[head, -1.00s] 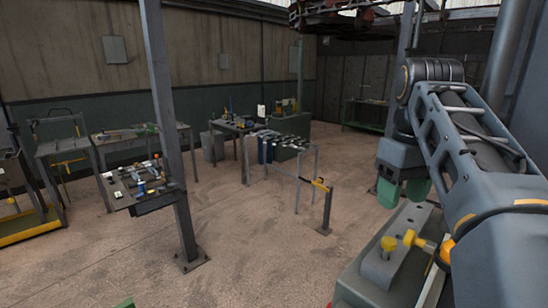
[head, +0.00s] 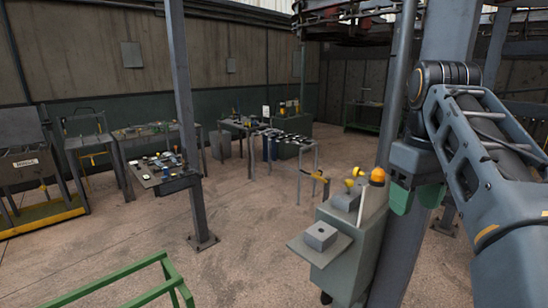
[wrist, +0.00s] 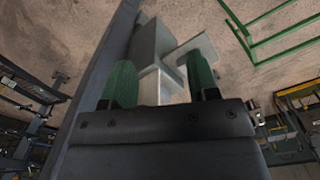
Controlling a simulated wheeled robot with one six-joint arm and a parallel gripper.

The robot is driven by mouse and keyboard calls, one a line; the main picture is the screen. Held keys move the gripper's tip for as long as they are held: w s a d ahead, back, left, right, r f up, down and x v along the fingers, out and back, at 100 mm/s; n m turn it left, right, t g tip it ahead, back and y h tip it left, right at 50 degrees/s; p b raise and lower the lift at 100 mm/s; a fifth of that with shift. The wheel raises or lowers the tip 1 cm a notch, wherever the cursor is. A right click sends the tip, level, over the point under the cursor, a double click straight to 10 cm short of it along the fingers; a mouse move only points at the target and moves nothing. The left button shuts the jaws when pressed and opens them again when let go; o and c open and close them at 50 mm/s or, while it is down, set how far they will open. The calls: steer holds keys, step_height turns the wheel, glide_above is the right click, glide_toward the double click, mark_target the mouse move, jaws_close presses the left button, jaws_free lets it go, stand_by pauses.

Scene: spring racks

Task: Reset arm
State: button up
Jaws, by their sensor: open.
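My gripper (wrist: 160,82) shows in the wrist view with its two green fingers spread apart and nothing between them. Beyond the fingers is a grey cabinet (wrist: 148,45), apart from them as far as I can tell. In the head view my arm (head: 490,150) reaches in from the right side, and the green fingers (head: 416,198) hang down near a grey column.
A grey cabinet (head: 350,250) with yellow knobs and an orange lamp stands close to my arm. A steel column (head: 440,110) rises right behind the gripper. A green rail frame (head: 125,285) is at front left. Another post (head: 190,150) stands left of centre. Open floor (head: 255,220) lies between.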

steer(key=w+f+m+t, duration=0.3)
steer(key=w+f, duration=0.2)
steer(key=f, duration=0.7)
steer(key=s+a+f+t, duration=0.1)
steer(key=s+a+f, duration=0.2)
steer(key=f, duration=0.4)
steer(key=s+a+f, duration=0.4)
steer(key=s+f, duration=0.2)
steer(key=shift+s+f+t, duration=0.3)
steer(key=shift+f+t, duration=0.05)
steer(key=shift+t, duration=0.05)
